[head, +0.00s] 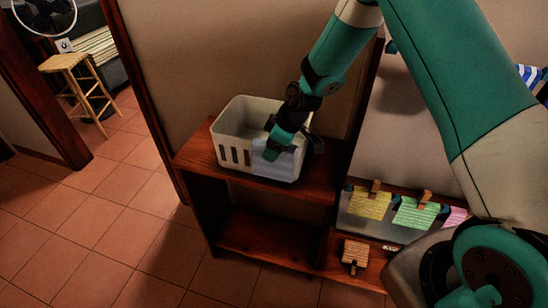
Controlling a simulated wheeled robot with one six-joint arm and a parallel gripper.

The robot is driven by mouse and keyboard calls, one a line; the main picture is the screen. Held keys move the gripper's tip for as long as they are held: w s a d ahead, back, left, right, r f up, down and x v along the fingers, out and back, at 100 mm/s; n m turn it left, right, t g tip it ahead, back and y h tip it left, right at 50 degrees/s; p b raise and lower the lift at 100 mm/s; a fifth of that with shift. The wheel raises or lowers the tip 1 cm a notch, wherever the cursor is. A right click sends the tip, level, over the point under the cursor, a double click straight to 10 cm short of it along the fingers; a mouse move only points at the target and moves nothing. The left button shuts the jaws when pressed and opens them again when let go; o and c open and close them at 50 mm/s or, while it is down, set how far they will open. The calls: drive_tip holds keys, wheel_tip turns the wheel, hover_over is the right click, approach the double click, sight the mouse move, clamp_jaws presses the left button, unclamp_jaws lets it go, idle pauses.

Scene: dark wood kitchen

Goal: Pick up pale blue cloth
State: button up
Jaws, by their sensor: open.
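A pale blue cloth (271,168) shows at the front right side of a white slotted basket (232,150), seemingly hanging over the rim. Its upper part is hidden behind my gripper (290,143). My gripper is open and points down at the basket's right part, right over the cloth. I cannot tell whether the fingers touch the cloth.
The basket stands on a dark wooden shelf unit (195,152) with an open lower shelf. To the right, yellow (370,203) and green (415,214) cloths hang with wooden clips. A wooden stool (80,88) stands far left. The tiled floor (90,215) is clear.

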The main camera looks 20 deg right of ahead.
drive_tip(key=c, duration=1.2)
drive_tip(key=shift+c, duration=0.3)
drive_tip(key=shift+r, duration=0.15)
